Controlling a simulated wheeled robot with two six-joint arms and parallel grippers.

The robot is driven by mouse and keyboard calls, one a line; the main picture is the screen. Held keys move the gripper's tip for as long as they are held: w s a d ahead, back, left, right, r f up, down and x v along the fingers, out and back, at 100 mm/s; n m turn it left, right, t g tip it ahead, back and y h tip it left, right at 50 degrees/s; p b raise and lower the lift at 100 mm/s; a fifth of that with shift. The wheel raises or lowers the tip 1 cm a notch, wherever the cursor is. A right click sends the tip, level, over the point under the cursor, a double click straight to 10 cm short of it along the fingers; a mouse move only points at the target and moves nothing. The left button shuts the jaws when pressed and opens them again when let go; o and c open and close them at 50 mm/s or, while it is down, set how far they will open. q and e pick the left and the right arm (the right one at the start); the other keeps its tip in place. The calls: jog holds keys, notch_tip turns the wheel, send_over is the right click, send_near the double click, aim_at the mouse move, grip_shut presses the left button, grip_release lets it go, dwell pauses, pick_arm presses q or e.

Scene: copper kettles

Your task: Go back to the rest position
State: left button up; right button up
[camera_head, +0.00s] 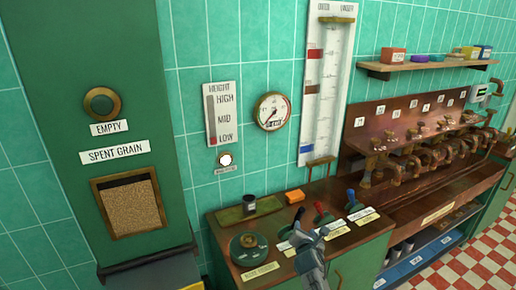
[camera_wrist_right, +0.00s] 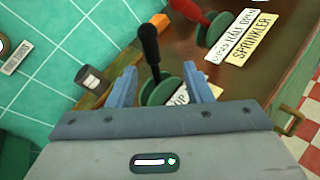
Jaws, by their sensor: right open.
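My right gripper (camera_head: 306,240) is over the front of the wooden counter, at the row of levers. It is open and empty in the right wrist view (camera_wrist_right: 163,84), with its two blue-grey fingers apart. A black-handled lever (camera_wrist_right: 149,45) on a green base shows between and beyond the fingertips; I cannot tell whether they touch it. It also shows in the head view (camera_head: 298,217), just behind the gripper. My left gripper is not in view.
A red lever (camera_head: 320,209) and a blue lever (camera_head: 352,198) stand to the right. A dark jar (camera_head: 249,204), an orange block (camera_head: 294,196) and a round green dial (camera_head: 249,248) are on the counter (camera_head: 275,223). Copper pipework (camera_head: 420,155) lines the right.

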jog(key=s+d+f+m+g+h, duration=0.1)
jog(key=s+d+f+m+g, duration=0.25)
jog(key=s+m, duration=0.55)
jog(key=s+d+f+m+g, duration=0.2)
jog(key=s+d+m, duration=0.25)
jog(key=s, duration=0.95)
jog(key=s+a+r+m+g+y, duration=0.25)
jog(key=s+m, duration=0.45)
jog(key=s, duration=0.7)
jog(key=s+a+r+m+g+y, duration=0.1)
jog(key=s+a+r+m+g, duration=0.15)
jog(key=s+m, duration=0.8)
jog(key=s+d+f+n+g+b, duration=0.1)
jog(key=d+f+n+b, duration=0.15)
jog(key=f, duration=1.45)
jog(key=s+d+f+n+g+b, duration=0.1)
jog(key=s+f+b, duration=0.15)
jog(key=f, duration=1.45)
jog(key=s+f+b, duration=0.3)
jog(key=s+f, duration=0.6)
jog(key=f, duration=0.4)
jog(key=s+d+f+b, duration=0.1)
jog(key=s+f+b, duration=0.2)
jog(key=s+f, duration=0.6)
notch_tip(320, 180, down, 4)
jog(key=shift+s+f+g, duration=0.25)
jog(key=shift+s+g, duration=0.05)
jog(key=shift+g, duration=0.05)
